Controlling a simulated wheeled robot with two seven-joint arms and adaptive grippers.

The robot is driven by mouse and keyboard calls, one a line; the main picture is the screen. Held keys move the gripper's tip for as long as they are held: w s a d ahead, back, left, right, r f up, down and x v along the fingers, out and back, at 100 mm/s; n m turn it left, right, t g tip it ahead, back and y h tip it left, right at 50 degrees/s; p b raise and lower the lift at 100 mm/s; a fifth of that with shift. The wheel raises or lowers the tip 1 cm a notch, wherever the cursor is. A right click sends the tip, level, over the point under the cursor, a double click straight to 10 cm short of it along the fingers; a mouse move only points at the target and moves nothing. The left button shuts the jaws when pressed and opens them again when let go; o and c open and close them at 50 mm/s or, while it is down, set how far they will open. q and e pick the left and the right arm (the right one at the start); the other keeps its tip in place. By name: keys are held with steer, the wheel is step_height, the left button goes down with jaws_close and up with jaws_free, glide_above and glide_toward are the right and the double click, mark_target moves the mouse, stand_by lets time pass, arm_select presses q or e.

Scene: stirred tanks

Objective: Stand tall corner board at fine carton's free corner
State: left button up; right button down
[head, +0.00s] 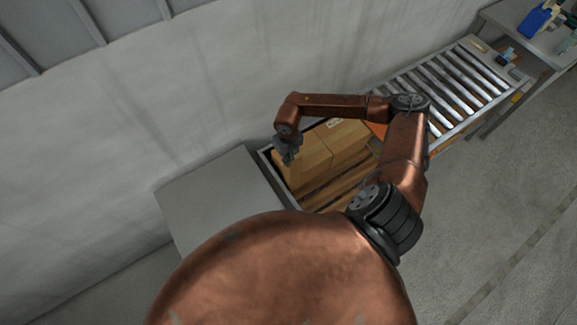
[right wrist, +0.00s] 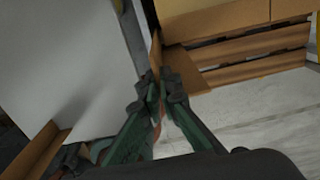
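Brown cartons (head: 318,153) stand on a wooden pallet (head: 347,187) in the middle of the head view. My right gripper (head: 289,157) is at their left end, beside the grey table. In the right wrist view, its green fingers (right wrist: 157,88) are close together on a thin brown strip, which looks like the tall corner board (right wrist: 155,52). The strip rises from the fingertips beside the carton (right wrist: 215,18) and pallet boards (right wrist: 250,48). Its lower part is hidden by the fingers, and I cannot tell whether it touches the carton. My left gripper is not in view.
A grey table (head: 212,190) is left of the pallet. A roller conveyor (head: 452,82) is at the right, with a bench (head: 513,22) holding a blue item (head: 537,22) beyond it. Another brown piece (right wrist: 38,150) shows at lower left of the wrist view. Open floor (head: 500,190) lies right.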

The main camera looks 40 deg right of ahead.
mark_target(288, 168)
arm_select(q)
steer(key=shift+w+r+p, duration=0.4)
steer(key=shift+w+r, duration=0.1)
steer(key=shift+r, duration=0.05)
arm_select(e)
step_height(288, 168, down, 6)
steer(key=shift+r, duration=0.1)
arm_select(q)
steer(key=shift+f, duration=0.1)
arm_select(e)
steer(key=c, duration=2.7)
jaws_free()
steer(key=shift+f, duration=0.2)
steer(key=o, duration=0.5)
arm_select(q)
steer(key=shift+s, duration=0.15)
arm_select(e)
steer(key=shift+o, duration=0.2)
steer(key=shift+r, duration=0.1)
